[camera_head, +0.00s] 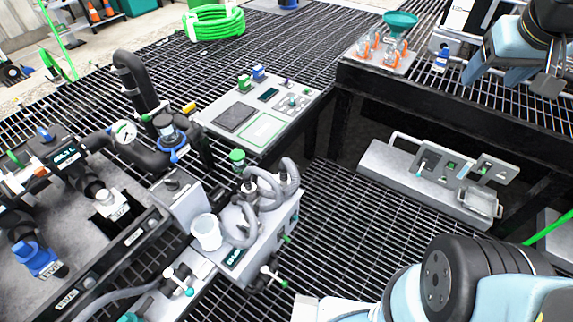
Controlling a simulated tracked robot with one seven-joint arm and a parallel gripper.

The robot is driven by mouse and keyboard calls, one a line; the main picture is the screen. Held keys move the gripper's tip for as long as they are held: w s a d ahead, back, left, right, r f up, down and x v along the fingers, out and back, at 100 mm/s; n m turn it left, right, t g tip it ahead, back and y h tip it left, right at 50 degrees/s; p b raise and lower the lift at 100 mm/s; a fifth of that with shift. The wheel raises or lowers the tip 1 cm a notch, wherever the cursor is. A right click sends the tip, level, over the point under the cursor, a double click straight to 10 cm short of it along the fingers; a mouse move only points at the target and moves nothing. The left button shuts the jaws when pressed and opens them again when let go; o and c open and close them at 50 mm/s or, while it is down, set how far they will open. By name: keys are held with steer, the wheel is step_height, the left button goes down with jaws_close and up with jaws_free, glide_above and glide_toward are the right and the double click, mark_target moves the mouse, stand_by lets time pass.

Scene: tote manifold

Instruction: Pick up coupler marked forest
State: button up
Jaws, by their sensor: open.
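The word forest cannot be read on any part from here. A small green coupler-like piece (243,83) sits beside a blue one (258,73) at the back of the light grey panel (222,118). Another green-topped piece (237,157) stands at the panel's front edge, near the grey hoses. A blue piece (442,58) is on the raised grating at the right. What looks like my gripper (512,78) is at the top right, partly cut off by the frame edge. It is open, above the raised grating, well away from the green pieces. Nothing shows between its jaws.
A pipe manifold with a gauge (124,132) fills the left. A white cup (207,232) stands by the grey hose box (262,250). A tray (380,55) holds orange-marked parts and a green funnel (401,20). A coiled green hose (214,22) lies behind. Open grating lies front centre.

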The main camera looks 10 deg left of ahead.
steer(key=w+a+f+n+t, duration=0.1)
steer(key=w+f+n, duration=0.3)
steer(key=w, duration=0.6)
steer(key=w+f+n, duration=0.1)
steer(key=w+f, duration=0.5)
steer(key=w, duration=0.4)
steer(key=w+a+f+n+y, duration=0.25)
steer(key=w+a+f, duration=0.2)
steer(key=f, duration=0.45)
steer(key=w+a+f+n+y, duration=0.25)
steer(key=w+f, duration=0.35)
steer(key=f, duration=0.3)
steer(key=n+y, duration=0.3)
steer(key=y, duration=0.9)
glide_toward(288, 173)
steer(key=x, duration=0.4)
steer(key=f+x, duration=0.1)
steer(key=x, duration=0.1)
steer(key=shift+s+a, duration=0.1)
steer(key=shift+a, duration=0.25)
steer(key=shift+r+x, duration=0.25)
steer(key=shift+x, duration=1.1)
steer(key=shift+r+x, duration=0.2)
steer(key=shift+x, duration=1.1)
steer(key=shift+d, duration=0.1)
